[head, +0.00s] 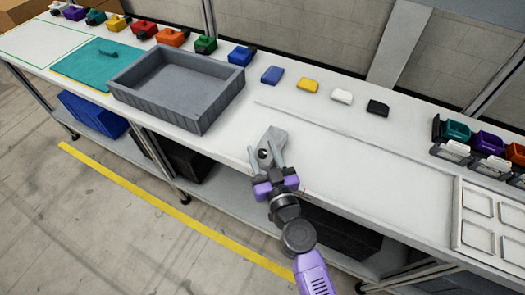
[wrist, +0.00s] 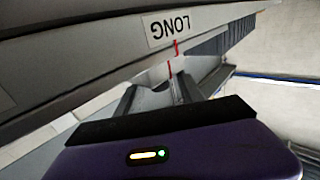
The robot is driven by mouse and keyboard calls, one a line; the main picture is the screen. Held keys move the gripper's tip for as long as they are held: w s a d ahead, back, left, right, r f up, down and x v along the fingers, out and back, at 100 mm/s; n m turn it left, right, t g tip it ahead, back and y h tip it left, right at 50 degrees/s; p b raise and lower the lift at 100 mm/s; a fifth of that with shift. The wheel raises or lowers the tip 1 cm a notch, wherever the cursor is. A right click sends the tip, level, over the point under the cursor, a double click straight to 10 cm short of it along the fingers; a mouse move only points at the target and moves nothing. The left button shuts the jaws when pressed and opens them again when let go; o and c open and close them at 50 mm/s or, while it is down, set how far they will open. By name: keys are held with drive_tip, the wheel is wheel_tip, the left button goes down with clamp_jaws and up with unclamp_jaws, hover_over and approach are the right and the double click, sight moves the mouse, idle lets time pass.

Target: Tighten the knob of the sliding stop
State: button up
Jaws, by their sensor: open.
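The sliding stop (head: 272,135) is a light grey block at the front edge of the bench in the head view. Its dark round knob (head: 264,154) shows between the two fingers of my gripper (head: 266,149). My gripper is open, with one finger on each side of the knob; I cannot tell whether either finger touches it. In the wrist view, grey parts (wrist: 150,97) show past my purple gripper body, but the knob cannot be made out. A white label reading LONG (wrist: 172,25) appears upside down there, with red marks (wrist: 169,68) below it.
A large grey tray (head: 190,116) stands left of the stop. Blue, yellow, white and black blocks (head: 308,86) lie behind it. A white frame (head: 463,215) and coloured bins (head: 457,130) are at the right. The bench top right of the stop is mostly clear.

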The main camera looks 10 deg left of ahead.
clamp_jaws()
